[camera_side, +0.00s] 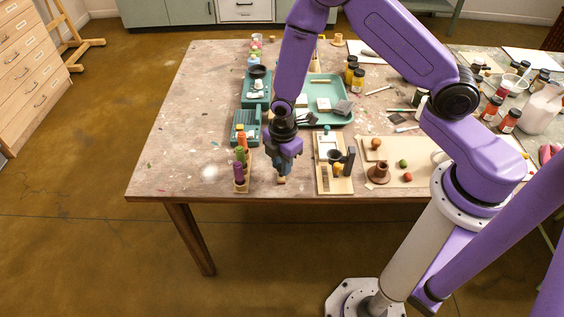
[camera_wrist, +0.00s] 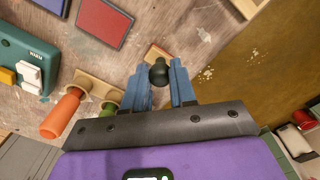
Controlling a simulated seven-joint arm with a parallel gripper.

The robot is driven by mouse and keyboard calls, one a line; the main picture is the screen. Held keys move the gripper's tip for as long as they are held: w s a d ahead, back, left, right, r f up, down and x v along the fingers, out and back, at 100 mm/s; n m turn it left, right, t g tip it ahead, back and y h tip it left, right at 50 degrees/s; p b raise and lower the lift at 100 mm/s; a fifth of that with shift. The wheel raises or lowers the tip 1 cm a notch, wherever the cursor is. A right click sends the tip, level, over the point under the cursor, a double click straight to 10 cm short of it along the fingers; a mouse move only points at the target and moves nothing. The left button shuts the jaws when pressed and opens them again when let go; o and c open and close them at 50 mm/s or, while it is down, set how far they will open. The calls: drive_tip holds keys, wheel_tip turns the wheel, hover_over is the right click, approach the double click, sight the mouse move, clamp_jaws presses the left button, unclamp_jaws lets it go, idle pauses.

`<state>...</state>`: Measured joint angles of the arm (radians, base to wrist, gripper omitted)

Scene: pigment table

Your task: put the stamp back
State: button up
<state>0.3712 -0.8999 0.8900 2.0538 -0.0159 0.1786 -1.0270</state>
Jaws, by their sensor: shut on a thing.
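My gripper (camera_side: 282,165) is low over the front edge of the table, pointing down. In the wrist view its two blue fingers (camera_wrist: 159,84) are shut on the stamp, gripping the dark round handle (camera_wrist: 159,71). A bit of the stamp's wooden block (camera_wrist: 154,52) shows beyond the handle. In the side view the stamp (camera_side: 281,179) is a small light-brown piece right under the fingers. I cannot tell whether it touches the table. A red ink pad (camera_wrist: 103,22) lies on the table ahead of the fingers in the wrist view.
A wooden rack (camera_side: 242,187) with orange, green and purple sticks stands close left of my gripper. A teal device (camera_wrist: 22,55) is behind it. A wooden board (camera_side: 334,187) with small items is to the right. A teal tray (camera_side: 347,118) is farther back. The front table edge is near.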

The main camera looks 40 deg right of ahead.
drive_tip(key=shift+f, duration=0.15)
drive_tip(key=o, duration=0.8)
drive_tip(key=shift+o, duration=0.2)
wheel_tip(320, 180, up, 11)
drive_tip(key=s+d+r+m, duration=0.2)
drive_tip(key=s+r, duration=0.5)
drive_tip(key=s, duration=0.5)
drive_tip(key=s+d+r+m, duration=0.3)
drive_tip(key=s+r, duration=0.4)
drive_tip(key=s, duration=0.5)
drive_tip(key=shift+s+d, duration=0.15)
drive_tip(key=shift+d, duration=0.45)
